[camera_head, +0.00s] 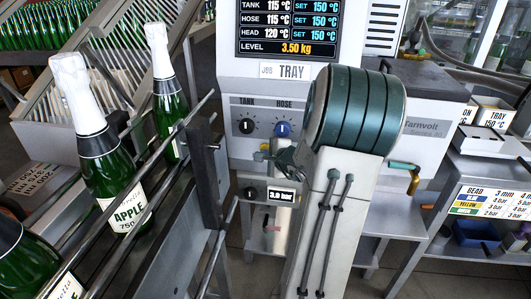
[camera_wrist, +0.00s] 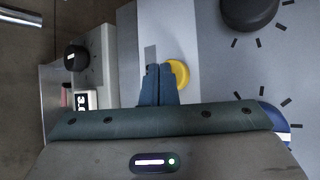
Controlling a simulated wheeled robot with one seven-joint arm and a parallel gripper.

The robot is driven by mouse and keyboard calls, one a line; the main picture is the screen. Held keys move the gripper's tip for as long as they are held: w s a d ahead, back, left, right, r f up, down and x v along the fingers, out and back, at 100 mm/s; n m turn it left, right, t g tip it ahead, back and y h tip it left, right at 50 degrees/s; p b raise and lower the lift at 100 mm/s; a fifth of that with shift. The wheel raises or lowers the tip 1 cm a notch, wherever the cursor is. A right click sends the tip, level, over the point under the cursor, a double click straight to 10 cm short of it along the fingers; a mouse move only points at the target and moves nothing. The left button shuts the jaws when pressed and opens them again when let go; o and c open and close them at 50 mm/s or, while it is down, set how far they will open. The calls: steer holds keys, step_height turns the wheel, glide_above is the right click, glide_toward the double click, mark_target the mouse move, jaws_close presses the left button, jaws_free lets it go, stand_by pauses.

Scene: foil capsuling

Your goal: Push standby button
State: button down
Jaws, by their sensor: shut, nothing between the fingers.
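A round yellow button (camera_wrist: 180,74) sits on the machine's pale front panel (camera_wrist: 203,95) in the wrist view. I cannot read a label on it; a small blank-looking grey plate (camera_wrist: 150,54) is beside it. My gripper (camera_wrist: 160,70) is shut and empty, its blue fingertips just left of the button and overlapping its left edge in the picture. I cannot tell whether they touch it.
A black TANK knob (camera_head: 246,126) and a blue HOSE knob (camera_head: 282,129) are above my gripper. A pressure gauge reading 3.0 bar (camera_head: 281,195) is below, with a black knob (camera_head: 250,193) beside it. Bottles (camera_head: 108,165) on a metal rack stand close on the left.

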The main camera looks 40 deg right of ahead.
steer(key=s+a+b, duration=0.3)
steer(key=s+a, duration=0.1)
steer(key=shift+a, duration=0.3)
stand_by(0.3)
